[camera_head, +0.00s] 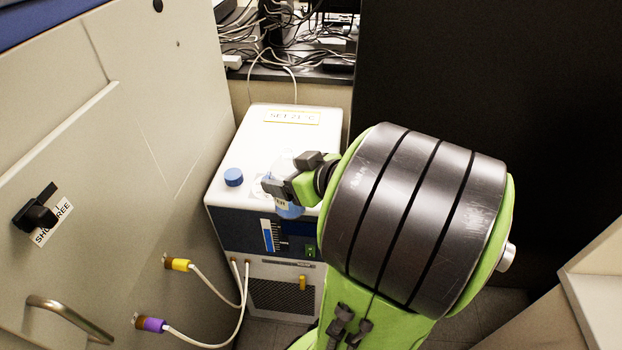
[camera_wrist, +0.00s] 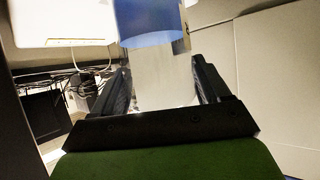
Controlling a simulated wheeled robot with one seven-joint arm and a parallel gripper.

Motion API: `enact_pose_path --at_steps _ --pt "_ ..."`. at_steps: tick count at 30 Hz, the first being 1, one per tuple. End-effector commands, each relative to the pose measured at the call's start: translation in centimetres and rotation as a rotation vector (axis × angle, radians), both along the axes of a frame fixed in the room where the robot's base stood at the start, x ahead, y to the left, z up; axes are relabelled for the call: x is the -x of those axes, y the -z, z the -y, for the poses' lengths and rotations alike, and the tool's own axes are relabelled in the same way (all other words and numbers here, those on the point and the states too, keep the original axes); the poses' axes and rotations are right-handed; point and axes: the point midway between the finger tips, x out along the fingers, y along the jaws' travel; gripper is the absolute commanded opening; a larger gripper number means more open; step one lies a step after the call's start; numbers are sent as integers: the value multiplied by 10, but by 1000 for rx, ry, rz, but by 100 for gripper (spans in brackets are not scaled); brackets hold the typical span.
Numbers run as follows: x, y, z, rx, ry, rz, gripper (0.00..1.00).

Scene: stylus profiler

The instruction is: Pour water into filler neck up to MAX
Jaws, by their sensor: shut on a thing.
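A white-topped unit (camera_head: 230,210) with a dark blue front stands in the middle of the head view. A round blue cap (camera_head: 233,177) is on its top at the left. A gauge (camera_head: 268,236) with a blue column shows on its front; its marks are too small to read. My gripper (camera_head: 287,187) is shut on a pale, see-through container (camera_head: 289,209) with a blue lower part, over the unit's front right. In the wrist view the container (camera_wrist: 162,75) is between both fingers, its blue part (camera_wrist: 150,22) at the top edge.
A large beige cabinet (camera_head: 110,130) with a black handle (camera_head: 38,217) is close on the left. White hoses with yellow (camera_head: 177,264) and purple (camera_head: 152,324) fittings run to the unit. A dark panel (camera_head: 440,80) stands behind my arm. Tangled cables (camera_head: 290,45) lie behind.

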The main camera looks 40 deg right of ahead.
Motion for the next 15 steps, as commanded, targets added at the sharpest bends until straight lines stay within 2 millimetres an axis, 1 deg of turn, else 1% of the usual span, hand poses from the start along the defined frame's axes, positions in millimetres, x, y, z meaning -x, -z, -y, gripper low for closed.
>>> enact_pose_path --at_steps 1,3,15 --pt "0 -13 0 1 -2 2 13" --pt "0 -20 0 0 -1 2 13" --pt "0 -18 0 0 0 2 13"
